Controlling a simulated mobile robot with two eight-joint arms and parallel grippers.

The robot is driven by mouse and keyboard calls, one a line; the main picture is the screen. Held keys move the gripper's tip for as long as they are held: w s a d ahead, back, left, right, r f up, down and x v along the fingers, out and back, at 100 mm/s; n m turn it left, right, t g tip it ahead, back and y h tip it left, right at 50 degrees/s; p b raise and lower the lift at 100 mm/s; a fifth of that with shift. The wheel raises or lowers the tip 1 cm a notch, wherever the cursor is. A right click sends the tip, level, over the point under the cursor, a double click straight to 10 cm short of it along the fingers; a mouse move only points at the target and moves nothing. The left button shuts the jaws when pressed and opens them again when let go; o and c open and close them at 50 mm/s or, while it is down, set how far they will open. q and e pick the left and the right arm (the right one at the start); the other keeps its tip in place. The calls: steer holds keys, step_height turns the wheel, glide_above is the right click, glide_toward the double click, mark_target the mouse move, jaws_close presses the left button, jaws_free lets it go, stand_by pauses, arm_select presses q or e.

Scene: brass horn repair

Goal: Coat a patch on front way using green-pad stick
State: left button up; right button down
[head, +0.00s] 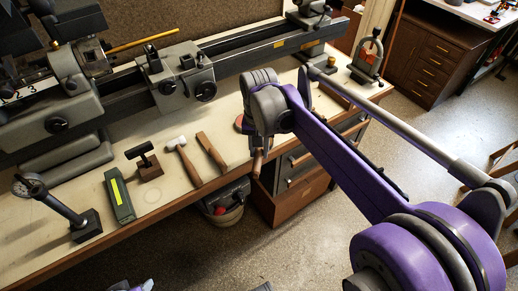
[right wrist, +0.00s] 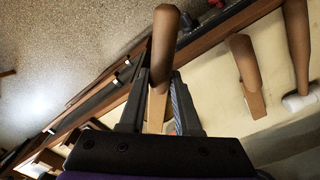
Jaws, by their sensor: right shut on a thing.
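My right gripper (head: 257,150) is over the bench's front edge in the head view, partly hidden by its own wrist. In the right wrist view the right gripper (right wrist: 160,112) is shut on a wooden stick (right wrist: 164,45) with a rounded brown handle and a paler flat part between the fingers. The stick's handle also shows below the gripper in the head view (head: 257,164). No green pad shows on it. The front way (head: 262,62) is the near rail of the dark lathe bed, beyond the gripper and apart from it.
On the bench lie a second wooden stick (head: 211,152), a white-headed mallet (head: 184,162), a T-handled block (head: 147,163), a green box (head: 120,197) and a dial gauge stand (head: 62,208). The lathe carriage (head: 180,80) stands left on the bed. A drawer cabinet (head: 290,180) is below.

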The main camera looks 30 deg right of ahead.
mark_target(259, 149)
steer(key=shift+f+b, duration=0.3)
steer(key=shift+f, duration=0.25)
stand_by(0.5)
stand_by(1.2)
steer(key=shift+r+p, duration=2.8)
steer(key=shift+r, duration=0.75)
steer(key=shift+f, duration=0.1)
